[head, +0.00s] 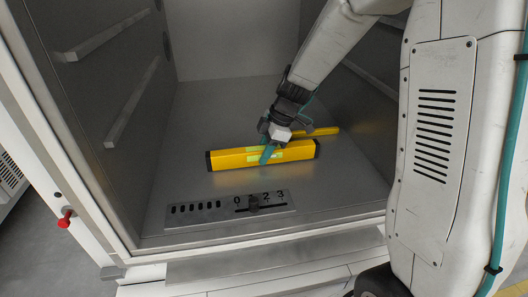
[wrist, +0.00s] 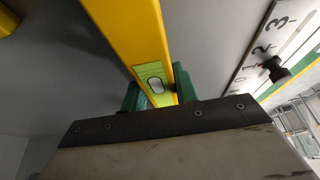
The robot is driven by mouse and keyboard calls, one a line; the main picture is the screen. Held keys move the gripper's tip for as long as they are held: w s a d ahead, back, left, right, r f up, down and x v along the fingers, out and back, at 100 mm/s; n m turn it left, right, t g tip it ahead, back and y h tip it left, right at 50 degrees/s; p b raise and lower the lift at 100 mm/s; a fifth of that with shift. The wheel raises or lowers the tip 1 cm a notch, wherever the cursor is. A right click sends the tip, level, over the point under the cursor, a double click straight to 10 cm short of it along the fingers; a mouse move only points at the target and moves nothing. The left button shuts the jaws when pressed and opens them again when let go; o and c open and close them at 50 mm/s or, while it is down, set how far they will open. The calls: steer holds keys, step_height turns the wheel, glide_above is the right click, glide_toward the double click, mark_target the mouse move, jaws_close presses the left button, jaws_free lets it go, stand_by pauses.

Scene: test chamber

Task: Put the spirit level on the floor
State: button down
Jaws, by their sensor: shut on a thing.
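The yellow spirit level (head: 230,159), with black end caps and a green-yellow window, lies level across the inside of the grey chamber. My gripper (head: 270,152) comes down from above and is shut on it near its middle. In the wrist view the level (wrist: 130,32) runs between the green fingers of my gripper (wrist: 157,92), with its vial window between them. I cannot tell whether its underside touches the chamber floor (head: 215,108) or hangs just above it. The room floor (head: 50,262) shows outside the chamber at lower left.
A thin yellow bar (head: 325,131) lies behind the level on the right. A slotted panel with a numbered slider (head: 253,202) is at the chamber's front. Rails (head: 130,105) run along the left wall. A red knob (head: 65,218) is on the frame. The chamber's back is clear.

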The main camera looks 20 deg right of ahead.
steer(key=shift+f, duration=0.15)
steer(key=c, duration=1.1)
jaws_free()
